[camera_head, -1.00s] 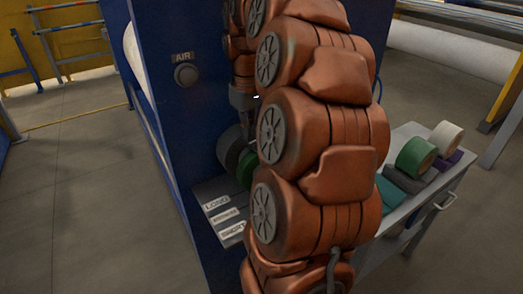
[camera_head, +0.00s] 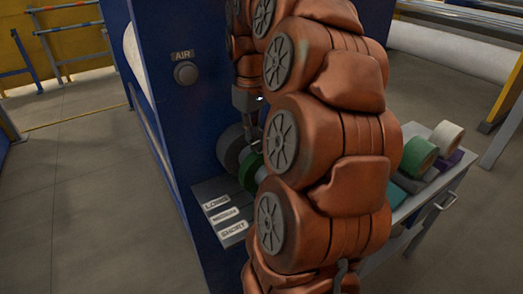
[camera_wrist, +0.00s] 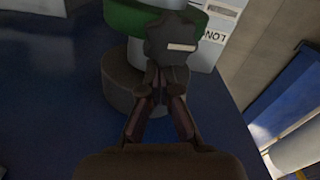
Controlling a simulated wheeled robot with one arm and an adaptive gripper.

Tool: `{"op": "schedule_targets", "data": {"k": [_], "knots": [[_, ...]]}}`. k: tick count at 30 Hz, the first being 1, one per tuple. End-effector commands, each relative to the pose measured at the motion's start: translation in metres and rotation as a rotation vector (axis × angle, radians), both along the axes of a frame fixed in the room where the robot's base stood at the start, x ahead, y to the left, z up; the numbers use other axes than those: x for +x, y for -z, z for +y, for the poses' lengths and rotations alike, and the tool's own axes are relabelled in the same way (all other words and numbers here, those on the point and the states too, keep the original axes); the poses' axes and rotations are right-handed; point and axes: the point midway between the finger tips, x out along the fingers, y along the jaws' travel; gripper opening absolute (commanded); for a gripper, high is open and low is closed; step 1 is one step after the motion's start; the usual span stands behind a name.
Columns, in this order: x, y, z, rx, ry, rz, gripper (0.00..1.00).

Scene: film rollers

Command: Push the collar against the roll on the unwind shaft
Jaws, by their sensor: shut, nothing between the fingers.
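A green roll (camera_head: 249,168) sits by the blue machine's side, in front of a dark grey round piece (camera_head: 229,147). In the wrist view the green roll (camera_wrist: 128,17) is at the top and the dark grey round piece (camera_wrist: 128,88) is left of centre. A dark lobed piece with a pale slot (camera_wrist: 168,30), which looks like the collar, is just beyond my fingertips. My gripper (camera_wrist: 164,84) is shut and empty, its tips close to that piece; I cannot tell if they touch. In the head view my gripper (camera_head: 254,145) is beside the roll, and my arm hides the shaft's near end.
The blue machine panel (camera_head: 180,120) with an AIR knob (camera_head: 186,73) rises close on the left. A plate with LONG, MEDIUM and SHORT labels (camera_head: 226,218) lies below the roll. A cart (camera_head: 440,190) with several rolls stands at the right. Floor at the left is clear.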

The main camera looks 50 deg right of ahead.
Motion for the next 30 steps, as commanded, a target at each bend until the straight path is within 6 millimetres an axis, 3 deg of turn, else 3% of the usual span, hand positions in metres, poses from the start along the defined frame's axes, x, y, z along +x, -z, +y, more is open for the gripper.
{"op": "schedule_targets", "data": {"k": [30], "knots": [[-0.022,0.000,0.008,0.000,0.000,0.000,0.00]]}}
